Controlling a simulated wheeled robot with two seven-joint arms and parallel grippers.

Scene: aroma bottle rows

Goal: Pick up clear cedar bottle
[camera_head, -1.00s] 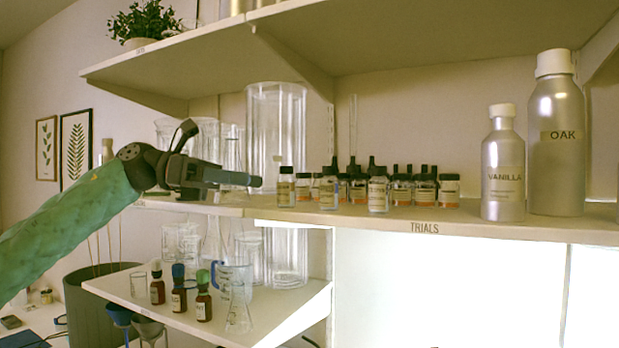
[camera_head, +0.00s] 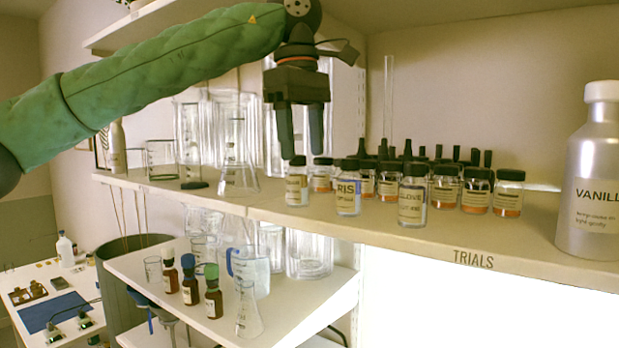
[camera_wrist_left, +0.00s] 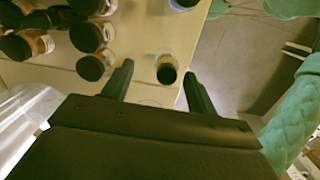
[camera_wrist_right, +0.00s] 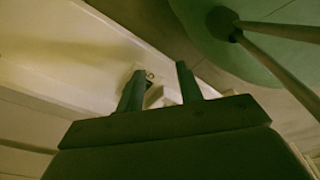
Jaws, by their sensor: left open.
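A small clear bottle (camera_head: 297,187) with a dark cap and pale label stands upright at the left end of the front row on the shelf; its label is too small to read. My left gripper (camera_head: 302,157) points down, open, with its fingertips just above and around the height of this bottle's cap. In the left wrist view the bottle (camera_wrist_left: 166,69) shows ahead, between the open fingertips (camera_wrist_left: 158,70), with nothing held. My right gripper (camera_wrist_right: 160,68) shows only in its own wrist view, fingers apart and empty.
Clear bottles labelled "RIS" (camera_head: 347,195) and "LOVE" (camera_head: 412,200) stand to the right, with several dark-capped bottles behind. A silver vanilla bottle (camera_head: 590,190) stands far right. Glassware (camera_head: 238,150) stands at the left. The shelf edge (camera_head: 430,246) lies in front.

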